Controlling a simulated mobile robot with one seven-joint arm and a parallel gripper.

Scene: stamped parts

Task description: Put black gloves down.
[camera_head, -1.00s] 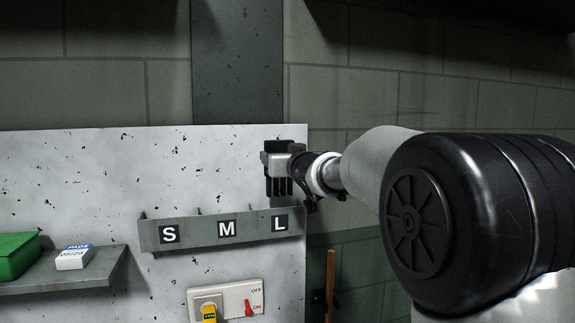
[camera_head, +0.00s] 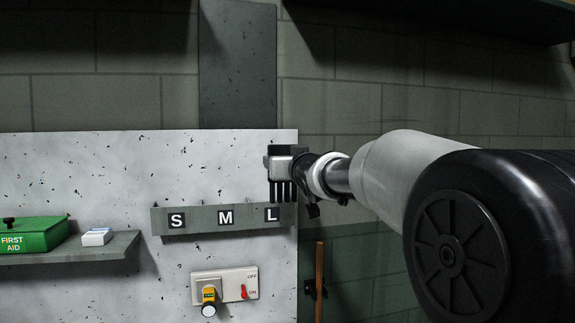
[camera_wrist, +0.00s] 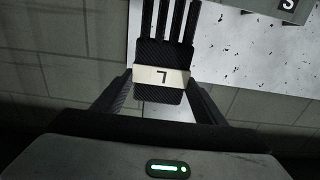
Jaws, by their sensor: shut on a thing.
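The black gloves (camera_head: 281,191) hang from my gripper (camera_head: 280,163) in the head view, fingers pointing down. In the wrist view the gloves (camera_wrist: 160,95) sit between the two jaws of my gripper (camera_wrist: 162,92), with a pale band marked L (camera_wrist: 162,77) across them. My gripper is shut on them. The grey rack (camera_head: 197,219) carries labels S, M and L.
A grey shelf (camera_head: 70,256) at left bears a green first aid box (camera_head: 30,235) and a small white box (camera_head: 97,237). A switch plate (camera_head: 237,284) with a yellow plug is below the rack. A brown handle (camera_head: 319,280) stands right of the board.

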